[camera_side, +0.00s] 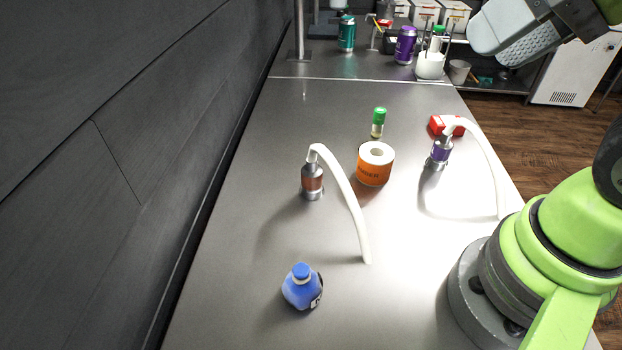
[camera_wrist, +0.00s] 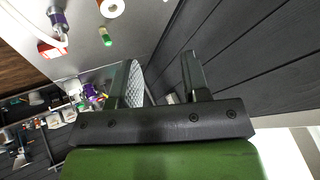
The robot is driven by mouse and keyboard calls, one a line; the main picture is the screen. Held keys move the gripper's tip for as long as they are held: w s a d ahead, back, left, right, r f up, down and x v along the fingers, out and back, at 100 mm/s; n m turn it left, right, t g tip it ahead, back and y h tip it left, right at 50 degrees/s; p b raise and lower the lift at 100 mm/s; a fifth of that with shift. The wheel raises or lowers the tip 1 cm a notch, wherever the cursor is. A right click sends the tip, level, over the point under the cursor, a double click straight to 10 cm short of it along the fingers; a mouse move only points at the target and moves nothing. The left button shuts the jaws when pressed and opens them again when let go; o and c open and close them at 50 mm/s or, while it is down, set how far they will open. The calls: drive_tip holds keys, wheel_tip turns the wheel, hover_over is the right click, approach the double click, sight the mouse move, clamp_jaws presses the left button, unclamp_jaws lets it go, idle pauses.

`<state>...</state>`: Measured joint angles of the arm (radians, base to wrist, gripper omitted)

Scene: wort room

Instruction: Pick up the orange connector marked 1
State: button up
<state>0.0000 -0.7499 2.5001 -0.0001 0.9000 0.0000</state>
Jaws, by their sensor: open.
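The orange connector (camera_side: 313,184) stands upright on the grey bench in the side view. It is a metal cylinder with a dull orange band, and a white hose (camera_side: 347,198) curves from its top down to the right. Its number is too small to read. I do not make it out in the wrist view. My gripper (camera_wrist: 160,62) is open, with nothing between its two fingers in the wrist view. In the side view, part of my arm's end shows at the top right, raised and well away from the connector.
An orange tape roll (camera_side: 374,172) stands close right of the connector. A purple-banded connector (camera_side: 440,153) with a white hose, a red box (camera_side: 437,124) and a green-capped vial (camera_side: 378,122) lie beyond. A blue bottle (camera_side: 301,289) stands in front. A dark wall (camera_side: 110,150) borders the left.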

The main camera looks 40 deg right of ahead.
drive_tip(key=o, duration=0.5)
